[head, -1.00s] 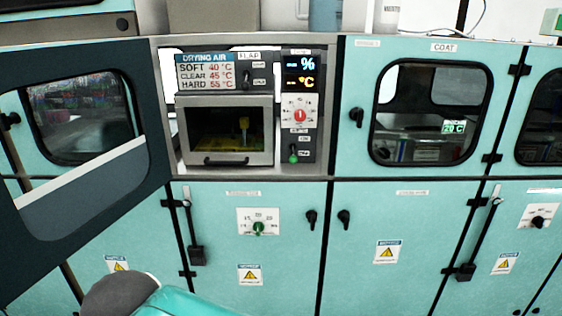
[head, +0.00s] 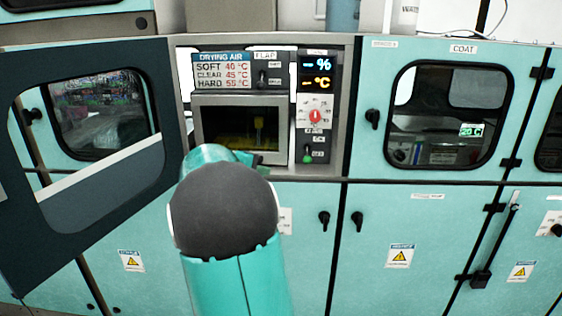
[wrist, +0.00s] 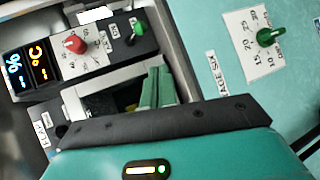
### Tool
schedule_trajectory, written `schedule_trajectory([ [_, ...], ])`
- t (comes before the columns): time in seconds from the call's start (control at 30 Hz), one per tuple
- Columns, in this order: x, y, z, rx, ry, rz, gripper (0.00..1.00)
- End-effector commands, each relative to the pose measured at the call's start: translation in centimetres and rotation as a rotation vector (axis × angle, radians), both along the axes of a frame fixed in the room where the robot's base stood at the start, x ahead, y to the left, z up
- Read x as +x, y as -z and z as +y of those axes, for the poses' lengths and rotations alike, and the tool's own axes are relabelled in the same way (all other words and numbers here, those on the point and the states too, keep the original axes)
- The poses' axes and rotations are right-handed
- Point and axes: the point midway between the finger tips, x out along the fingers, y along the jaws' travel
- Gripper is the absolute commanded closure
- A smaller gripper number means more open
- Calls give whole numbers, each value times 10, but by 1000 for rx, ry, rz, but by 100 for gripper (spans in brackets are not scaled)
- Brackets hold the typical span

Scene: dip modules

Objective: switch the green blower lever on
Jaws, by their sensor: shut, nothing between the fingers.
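The green blower lever (head: 307,157) is on the dark control strip at the right of the drying unit, below the red dial. In the wrist view the green lever (wrist: 139,27) is near the top, beyond the fingertips. My gripper (wrist: 159,70) shows there as two pale green fingers, shut and empty, in front of the drying unit's window and apart from the lever. In the head view my arm hides the gripper.
The red dial (head: 315,116) is just above the lever, with the lit display (head: 317,72) higher up. A flap switch (head: 262,78) is to the left. The dark open door (head: 90,170) stands at the left. A green dial (wrist: 270,37) is on the lower panel.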

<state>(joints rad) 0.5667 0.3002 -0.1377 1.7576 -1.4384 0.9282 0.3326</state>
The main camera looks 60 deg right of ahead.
Motion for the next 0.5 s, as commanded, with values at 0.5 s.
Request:
schedule_trajectory([
  [0.5, -8, 12, -77, -144, 7, 145, 100],
])
